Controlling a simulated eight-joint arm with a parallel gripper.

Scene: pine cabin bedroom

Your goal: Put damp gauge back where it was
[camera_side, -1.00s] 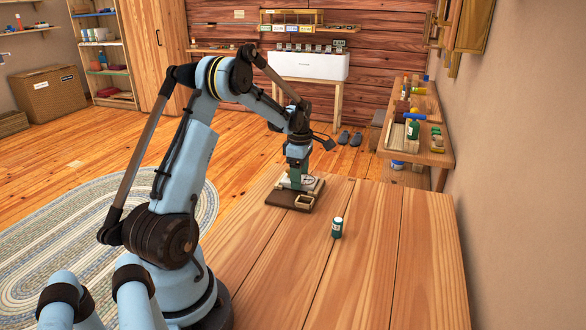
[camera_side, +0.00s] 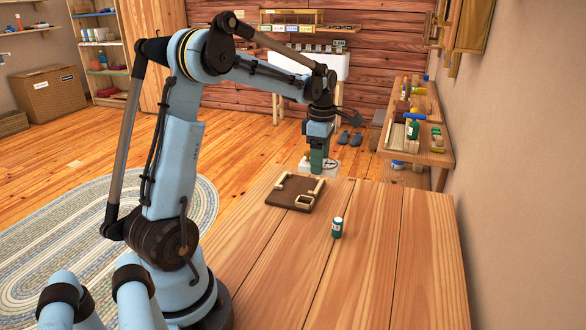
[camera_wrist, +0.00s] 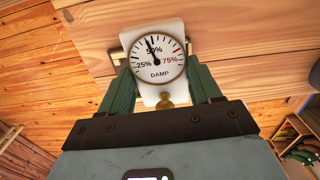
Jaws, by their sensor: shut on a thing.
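The damp gauge (camera_wrist: 157,61) is a white plate with a round dial reading "DAMP" and a brass knob (camera_wrist: 165,100) at its lower end. My gripper (camera_side: 318,164) is shut on it, with a green finger on either side in the wrist view. In the side view the gauge (camera_side: 331,163) is held in the air near the table's far edge. The board's middle is bare.
A small dark green labelled container (camera_side: 337,228) stands on the wooden table (camera_side: 370,265), right of and nearer than the board. The table's right half is otherwise clear. A side bench (camera_side: 440,158) with bottles and tools stands along the right wall.

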